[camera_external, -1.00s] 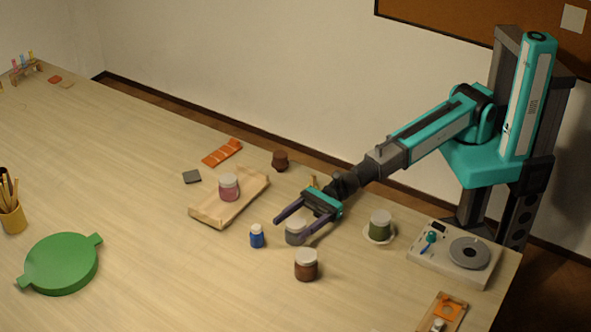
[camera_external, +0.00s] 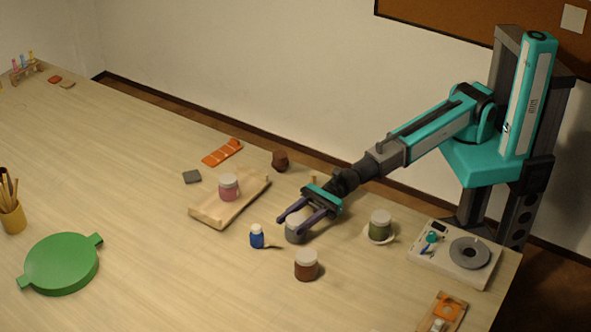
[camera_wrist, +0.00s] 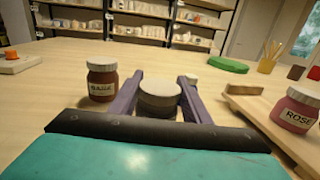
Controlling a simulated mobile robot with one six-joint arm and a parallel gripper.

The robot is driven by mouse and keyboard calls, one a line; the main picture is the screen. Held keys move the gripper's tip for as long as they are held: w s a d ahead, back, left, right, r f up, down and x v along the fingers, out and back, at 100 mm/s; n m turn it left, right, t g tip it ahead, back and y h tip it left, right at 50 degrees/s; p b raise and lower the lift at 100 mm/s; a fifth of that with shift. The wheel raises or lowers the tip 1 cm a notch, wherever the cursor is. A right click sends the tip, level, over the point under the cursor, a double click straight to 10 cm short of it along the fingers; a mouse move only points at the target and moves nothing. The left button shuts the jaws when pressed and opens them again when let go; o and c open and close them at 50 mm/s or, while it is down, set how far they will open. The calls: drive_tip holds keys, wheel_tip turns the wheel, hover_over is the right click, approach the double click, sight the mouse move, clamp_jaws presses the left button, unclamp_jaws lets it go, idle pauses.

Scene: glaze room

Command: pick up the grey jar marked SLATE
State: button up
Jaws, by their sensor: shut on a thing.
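The grey jar (camera_external: 295,236) with a pale lid stands on the table between the fingers of my gripper (camera_external: 294,222). In the wrist view the grey jar (camera_wrist: 160,101) sits between the two purple fingers, which are shut on its sides. No marking shows on the side of the jar that I see, so I cannot read SLATE. In the external view the fingers hide part of the jar. It appears upright and at table height.
A red-brown jar (camera_external: 306,267) stands close in front and a small blue bottle (camera_external: 257,238) to the left. A green jar (camera_external: 380,226) is on the right. The pink ROSE jar (camera_wrist: 297,108) is on a wooden board (camera_external: 207,212). A green round dish (camera_external: 62,264) lies farther left.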

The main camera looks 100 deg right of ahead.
sight(294, 220)
wheel_tip(294, 220, up, 9)
drive_tip(key=p, duration=0.3)
drive_tip(key=shift+f, duration=0.1)
